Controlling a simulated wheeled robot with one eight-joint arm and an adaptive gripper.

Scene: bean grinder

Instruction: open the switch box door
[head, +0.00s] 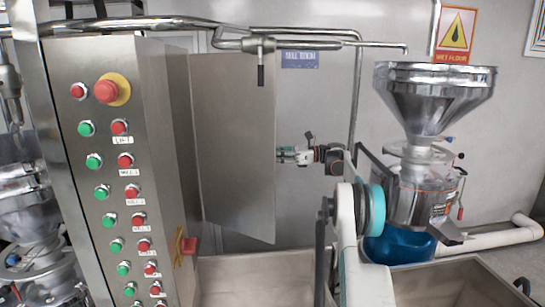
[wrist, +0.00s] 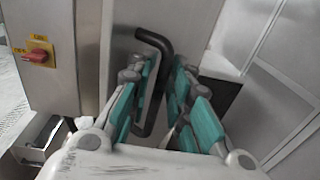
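The switch box (head: 160,150) is a tall steel cabinet on the left of the head view. Its steel door (head: 235,140) juts out to the right, at an angle to the box's side. No handle shows on the door face seen there. My gripper (head: 290,155) is just past the door's right edge, sideways to it. In the wrist view, a black bar handle (wrist: 154,45) stands upright on the door (wrist: 195,25). My gripper (wrist: 158,98) is open, its teal pads on either side of the handle. Contact with the pads is not clear.
A red and yellow rotary switch (wrist: 38,56) is on the box, left of the handle. A steel grinder hopper (head: 435,95) stands at the right, with a blue container (head: 395,247) below. Pipes (head: 300,40) run above the door. Steel troughs (head: 255,280) lie below.

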